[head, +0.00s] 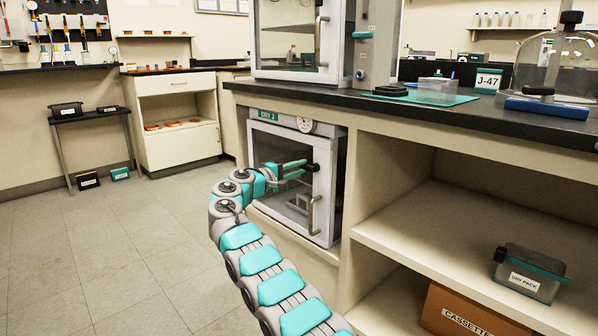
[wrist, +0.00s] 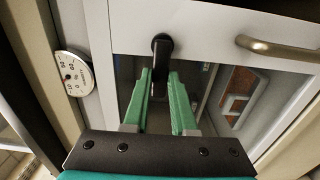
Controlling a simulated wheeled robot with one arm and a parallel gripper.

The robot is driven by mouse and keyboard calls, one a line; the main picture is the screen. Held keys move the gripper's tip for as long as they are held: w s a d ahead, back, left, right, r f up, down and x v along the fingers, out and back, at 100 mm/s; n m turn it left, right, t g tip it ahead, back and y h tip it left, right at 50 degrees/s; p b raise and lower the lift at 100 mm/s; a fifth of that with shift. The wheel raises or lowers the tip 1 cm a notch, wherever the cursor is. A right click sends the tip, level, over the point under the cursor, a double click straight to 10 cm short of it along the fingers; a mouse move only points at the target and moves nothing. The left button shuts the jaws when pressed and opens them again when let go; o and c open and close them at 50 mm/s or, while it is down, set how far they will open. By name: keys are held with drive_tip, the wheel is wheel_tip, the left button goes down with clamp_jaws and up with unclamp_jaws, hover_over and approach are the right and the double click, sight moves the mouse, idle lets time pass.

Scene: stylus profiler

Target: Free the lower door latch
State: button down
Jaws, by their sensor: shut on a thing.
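The lower door latch (wrist: 162,52) is a black lever on a round pivot on the pale frame of the lower cabinet door (wrist: 205,30). In the wrist view its arm runs from the pivot down between the two green fingers of my gripper (wrist: 161,80), which is shut on it. In the head view my gripper (head: 292,172) reaches the glass-fronted door (head: 328,190) of the cabinet marked DRY 2, and the latch (head: 312,167) shows as a dark piece at the fingertips. The door looks closed.
A metal door handle (wrist: 280,48) lies right of the latch. A round gauge (wrist: 72,73) sits left of the door in the wrist view. An open shelf (head: 470,230) is right of the cabinet. The floor (head: 110,255) at left is clear.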

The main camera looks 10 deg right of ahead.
drive_tip(key=shift+d, duration=0.1)
idle(0.3)
drive_tip(key=c, duration=0.7)
unclamp_jaws()
drive_tip(key=shift+v, duration=3.95)
